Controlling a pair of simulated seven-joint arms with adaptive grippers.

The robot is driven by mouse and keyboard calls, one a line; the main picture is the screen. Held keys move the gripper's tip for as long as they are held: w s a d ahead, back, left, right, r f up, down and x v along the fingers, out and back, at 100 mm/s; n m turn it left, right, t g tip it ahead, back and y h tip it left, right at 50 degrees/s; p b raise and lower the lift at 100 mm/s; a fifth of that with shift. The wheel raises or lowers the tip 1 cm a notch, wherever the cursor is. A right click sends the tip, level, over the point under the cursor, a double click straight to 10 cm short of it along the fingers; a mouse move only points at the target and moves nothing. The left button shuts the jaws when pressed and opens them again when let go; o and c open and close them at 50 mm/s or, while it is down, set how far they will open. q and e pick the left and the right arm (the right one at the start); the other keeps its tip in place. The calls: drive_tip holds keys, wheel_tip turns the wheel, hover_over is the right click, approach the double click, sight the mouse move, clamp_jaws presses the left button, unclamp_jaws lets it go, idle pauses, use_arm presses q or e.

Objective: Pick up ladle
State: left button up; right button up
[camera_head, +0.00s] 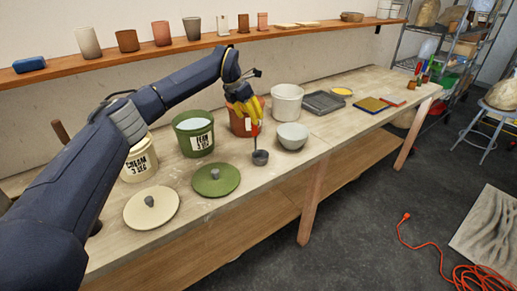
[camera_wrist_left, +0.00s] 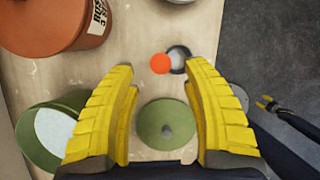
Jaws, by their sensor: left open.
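The ladle has a dark grey cup (camera_head: 260,157) on the table and a thin upright handle with an orange-red end. In the left wrist view the orange handle end (camera_wrist_left: 161,63) lies between my finger tips, with the cup (camera_wrist_left: 179,58) just beyond it. My left gripper (camera_head: 251,117) is open, pointing down above the ladle; it also shows in the left wrist view (camera_wrist_left: 163,74). I cannot tell whether either finger touches the handle. A dark arm with small yellow tips, seemingly my right gripper (camera_wrist_left: 265,103), shows at the right of the wrist view; its opening is unclear.
A terracotta bucket (camera_head: 238,126) stands behind my left gripper, a green bucket (camera_head: 194,135) to its left. A grey bowl (camera_head: 292,136) is close right of the ladle. A green lid (camera_head: 216,180) and cream lid (camera_head: 152,208) lie in front. The table's front edge is near.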

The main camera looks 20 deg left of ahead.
use_arm(q)
drive_tip(key=shift+x, duration=2.5)
drive_tip(key=shift+c, duration=0.3)
clamp_jaws()
